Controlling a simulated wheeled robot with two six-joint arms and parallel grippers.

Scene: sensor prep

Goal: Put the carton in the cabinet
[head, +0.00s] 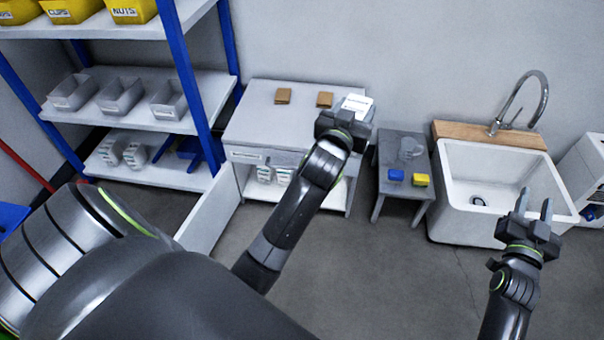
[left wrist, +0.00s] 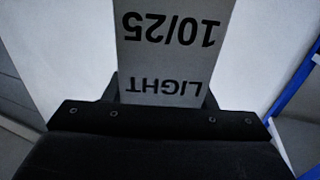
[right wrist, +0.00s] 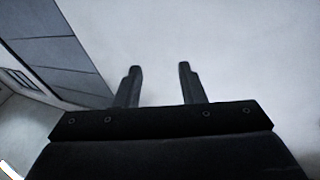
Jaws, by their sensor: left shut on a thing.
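The carton (head: 356,104) is a white box with printed text, at the right end of the cabinet's top in the head view. My left gripper (head: 345,120) is shut on it. In the left wrist view the carton (left wrist: 165,50) fills the space between the fingers, with upside-down print reading "LIGHT 10/25". Whether it touches the cabinet top cannot be told. The cabinet (head: 250,125) is a low white unit with a drawer and an open door (head: 208,217); white bottles stand inside. My right gripper (head: 535,205) is open and empty in front of the sink; its fingers (right wrist: 158,88) are apart.
Two small brown boxes (head: 283,96) (head: 325,99) sit on the cabinet top. A grey stool (head: 388,160) with a jug and blue and yellow sponges stands right of the cabinet. A sink (head: 480,170) is further right, shelves (head: 130,100) left. Floor in front is clear.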

